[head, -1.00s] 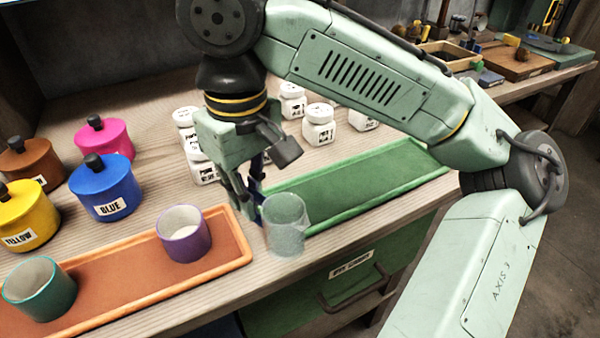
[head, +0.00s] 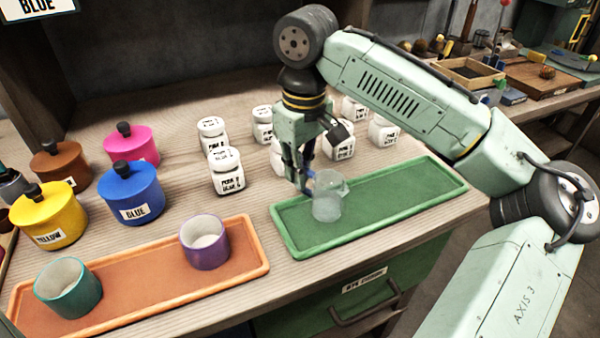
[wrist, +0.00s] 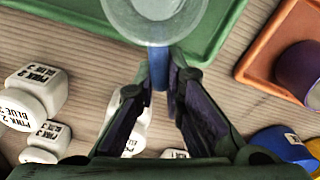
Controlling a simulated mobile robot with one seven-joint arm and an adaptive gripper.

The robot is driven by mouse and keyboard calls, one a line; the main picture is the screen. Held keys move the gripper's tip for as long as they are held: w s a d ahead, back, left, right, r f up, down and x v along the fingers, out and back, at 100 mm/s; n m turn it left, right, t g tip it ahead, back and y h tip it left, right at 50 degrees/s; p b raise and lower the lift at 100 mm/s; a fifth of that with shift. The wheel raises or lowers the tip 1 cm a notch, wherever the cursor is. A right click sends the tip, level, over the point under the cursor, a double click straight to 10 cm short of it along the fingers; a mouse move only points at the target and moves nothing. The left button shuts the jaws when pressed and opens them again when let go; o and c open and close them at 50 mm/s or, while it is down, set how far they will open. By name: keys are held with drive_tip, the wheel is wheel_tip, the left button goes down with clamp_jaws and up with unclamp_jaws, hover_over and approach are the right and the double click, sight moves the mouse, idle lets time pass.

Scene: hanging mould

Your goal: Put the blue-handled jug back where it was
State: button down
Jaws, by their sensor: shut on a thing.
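The jug (head: 328,200) is clear and cup-shaped, with a blue handle (wrist: 159,78) that shows in the wrist view. My gripper (head: 306,184) is shut on this handle from the back left side. In the head view the jug appears upright over the left half of the green tray (head: 290,238). I cannot tell whether its base touches the tray. In the wrist view the jug (wrist: 155,22) is at the top edge, partly cut off, and looks empty.
An orange tray (head: 150,270) at the front left holds a teal cup (head: 68,288) and a purple cup (head: 205,243). Several white labelled jars (head: 227,172) stand behind the green tray. Blue (head: 131,195), yellow (head: 48,217), pink and brown pots stand at the left. The green tray's right half is clear.

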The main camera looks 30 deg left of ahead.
drive_tip(key=shift+f, duration=0.7)
drive_tip(key=shift+f, duration=0.1)
drive_tip(key=c, duration=1.7)
unclamp_jaws()
drive_tip(key=r, duration=1.2)
drive_tip(key=shift+s+d+r, duration=0.15)
drive_tip(key=shift+d, duration=0.15)
